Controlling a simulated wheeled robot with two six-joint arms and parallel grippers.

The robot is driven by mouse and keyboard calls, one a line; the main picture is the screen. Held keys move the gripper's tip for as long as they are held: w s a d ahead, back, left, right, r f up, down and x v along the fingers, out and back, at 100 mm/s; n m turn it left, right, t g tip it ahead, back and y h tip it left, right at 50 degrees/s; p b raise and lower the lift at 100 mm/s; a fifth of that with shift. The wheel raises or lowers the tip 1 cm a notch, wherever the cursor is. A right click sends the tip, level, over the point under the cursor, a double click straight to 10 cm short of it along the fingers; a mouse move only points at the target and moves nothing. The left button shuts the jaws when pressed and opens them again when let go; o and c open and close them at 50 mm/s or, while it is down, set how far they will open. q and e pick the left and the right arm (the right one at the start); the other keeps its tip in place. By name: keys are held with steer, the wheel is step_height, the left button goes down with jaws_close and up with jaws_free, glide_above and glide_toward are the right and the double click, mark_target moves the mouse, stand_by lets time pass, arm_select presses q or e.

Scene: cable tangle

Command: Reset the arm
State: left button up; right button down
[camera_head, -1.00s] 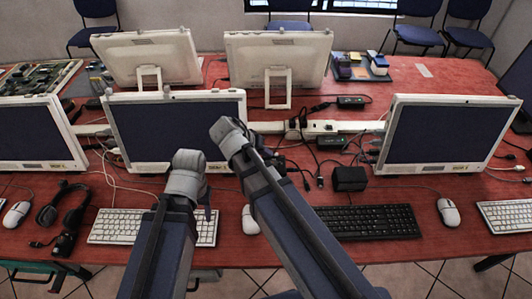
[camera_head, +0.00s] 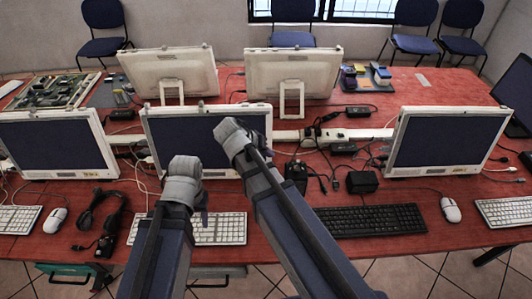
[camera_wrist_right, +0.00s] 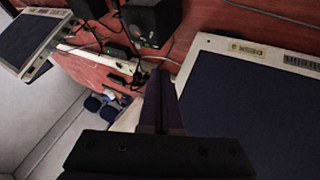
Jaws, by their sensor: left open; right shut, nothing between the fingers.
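My left arm comes in from lower left in the head view. Its grey wrist and left gripper (camera_head: 183,180) are in front of the middle-left monitor and above the white keyboard (camera_head: 218,229); the fingers are mostly hidden. My right arm reaches up and left, its end and right gripper (camera_head: 232,133) in front of the same monitor (camera_head: 185,140). In the right wrist view, the right gripper's dark fingers (camera_wrist_right: 160,100) are together with nothing between them, above the red table and beside a monitor (camera_wrist_right: 255,110).
The red table (camera_head: 400,245) holds several monitors, a black keyboard (camera_head: 368,221), a white mouse (camera_head: 451,210), a black box (camera_head: 362,181) and tangled cables. A white power strip (camera_head: 350,134) runs across the middle. Chairs (camera_head: 414,28) stand behind the table.

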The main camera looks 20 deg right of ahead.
stand_by(0.3)
steer(key=s+a+f+n+g+y, duration=0.3)
steer(key=s+a+n, duration=0.5)
steer(key=s+a, duration=0.6)
steer(key=f+y, duration=0.1)
steer(key=y, duration=0.1)
steer(key=shift+s+a+f+y, duration=0.15)
steer(key=shift+s+a+y, duration=0.1)
steer(key=shift+s+y, duration=0.1)
stand_by(0.7)
